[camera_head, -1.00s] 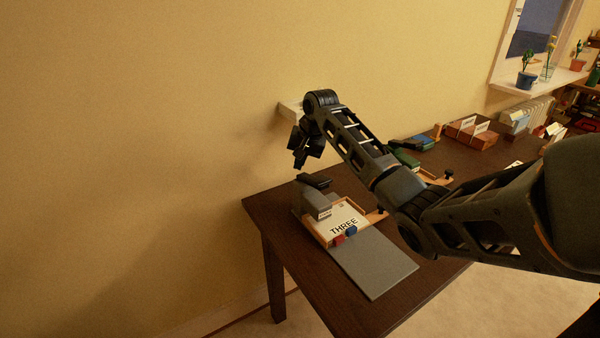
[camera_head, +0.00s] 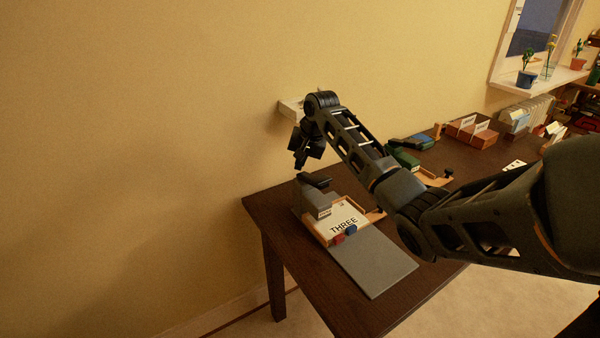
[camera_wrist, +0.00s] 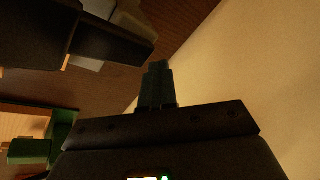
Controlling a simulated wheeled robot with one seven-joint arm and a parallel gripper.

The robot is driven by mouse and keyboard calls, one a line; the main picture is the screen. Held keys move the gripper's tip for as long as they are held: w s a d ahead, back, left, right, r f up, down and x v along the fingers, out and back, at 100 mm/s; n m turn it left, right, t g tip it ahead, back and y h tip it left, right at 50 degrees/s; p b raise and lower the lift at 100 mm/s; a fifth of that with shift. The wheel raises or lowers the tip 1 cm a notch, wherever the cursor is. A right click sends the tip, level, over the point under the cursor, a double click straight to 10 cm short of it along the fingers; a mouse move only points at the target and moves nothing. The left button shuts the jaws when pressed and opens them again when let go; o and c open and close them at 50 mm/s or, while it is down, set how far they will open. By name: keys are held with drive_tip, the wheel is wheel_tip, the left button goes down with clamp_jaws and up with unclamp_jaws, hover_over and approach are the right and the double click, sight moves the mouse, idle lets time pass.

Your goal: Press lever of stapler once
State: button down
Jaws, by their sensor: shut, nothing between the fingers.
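The stapler (camera_head: 318,201) is a grey body with a black lever (camera_head: 316,181) on top. It stands at the far-left part of the dark desk, at the back of a small wooden tray. My gripper (camera_head: 301,163) points down just above and slightly left of the lever, with a small gap seen from the head view. In the wrist view the closed fingers (camera_wrist: 158,82) show in the middle, and a dark lever-like part (camera_wrist: 110,42) lies at upper left, apart from them. The fingers are shut and empty.
The wooden tray holds a card marked THREE (camera_head: 345,219) and red and blue pieces. A grey mat (camera_head: 372,264) lies in front. The yellow wall is close on the left. Green items (camera_head: 405,159) and wooden boxes (camera_head: 472,133) stand further right on the desk (camera_head: 285,232).

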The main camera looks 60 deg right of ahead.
sight(304, 172)
drive_tip(key=shift+s+a+f, duration=0.2)
drive_tip(key=shift+f, duration=0.35)
drive_tip(key=shift+s+a+f, duration=0.15)
drive_tip(key=shift+s+f, duration=0.05)
drive_tip(key=shift+f, duration=0.35)
drive_tip(key=shift+s+f, duration=0.3)
drive_tip(key=shift+f, duration=0.25)
idle(1.0)
drive_tip(key=shift+w+r+p, duration=0.25)
drive_tip(key=shift+r+p, duration=0.7)
drive_tip(key=shift+p, duration=0.1)
drive_tip(key=shift+w+r, duration=0.2)
drive_tip(key=shift+r, duration=0.2)
drive_tip(key=shift+w+d+r+p, duration=0.2)
drive_tip(key=shift+w+r, duration=0.1)
drive_tip(key=shift+r, duration=0.45)
drive_tip(key=shift+w+d+r+p, duration=0.1)
drive_tip(key=shift+w+d+r, duration=0.15)
drive_tip(key=shift+r, duration=0.5)
drive_tip(key=shift+w+d+r+p, duration=0.15)
drive_tip(key=shift+w+r, duration=0.2)
drive_tip(key=shift+r, duration=0.4)
